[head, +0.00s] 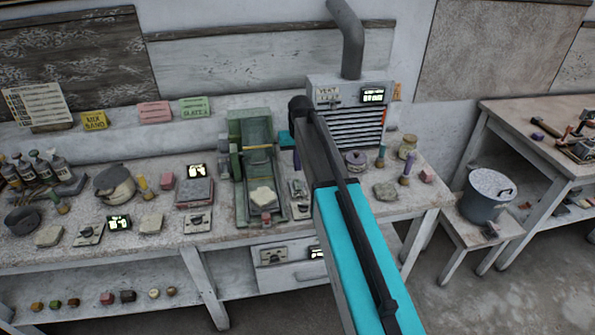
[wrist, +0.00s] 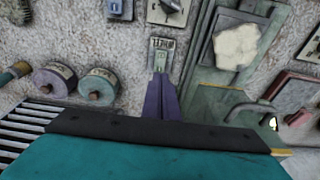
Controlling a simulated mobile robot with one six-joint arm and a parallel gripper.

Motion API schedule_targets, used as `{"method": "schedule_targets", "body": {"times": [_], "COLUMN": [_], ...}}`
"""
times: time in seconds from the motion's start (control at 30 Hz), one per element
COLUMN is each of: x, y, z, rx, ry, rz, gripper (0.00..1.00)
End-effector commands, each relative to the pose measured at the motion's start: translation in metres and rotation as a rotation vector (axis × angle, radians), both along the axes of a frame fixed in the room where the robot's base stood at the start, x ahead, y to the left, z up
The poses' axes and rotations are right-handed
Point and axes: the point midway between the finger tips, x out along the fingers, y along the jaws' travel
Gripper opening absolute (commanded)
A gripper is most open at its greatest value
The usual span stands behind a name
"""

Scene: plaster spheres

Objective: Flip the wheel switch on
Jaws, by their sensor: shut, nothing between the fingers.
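The wheel switch (wrist: 161,52) is a small pale plate with a label reading WHEEL, upside down in the wrist view. My gripper (wrist: 161,78) has purple fingers, shut together and empty. Its tips overlap the plate's near edge in the wrist view; I cannot tell whether they touch it. The position of the switch's lever is too small to make out.
The green machine (head: 249,150) holding a plaster lump stands left of the plates. In the wrist view, a knob plate (wrist: 170,11) lies beyond the wheel switch, and two round canisters (wrist: 55,80) stand to the left. A slatted vent box (head: 349,125) stands behind.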

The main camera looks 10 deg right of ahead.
Motion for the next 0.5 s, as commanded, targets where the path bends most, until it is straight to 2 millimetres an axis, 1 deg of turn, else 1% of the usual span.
{"method": "schedule_targets", "body": {"times": [0.4, 0.5], "x": [-0.008, -0.009], "y": [0.0, 0.0], "z": [0.045, 0.053], "rx": [0.0, 0.0], "ry": [-0.002, 0.0], "rz": [0.0, 0.0], "gripper": [0.0, 0.0]}}
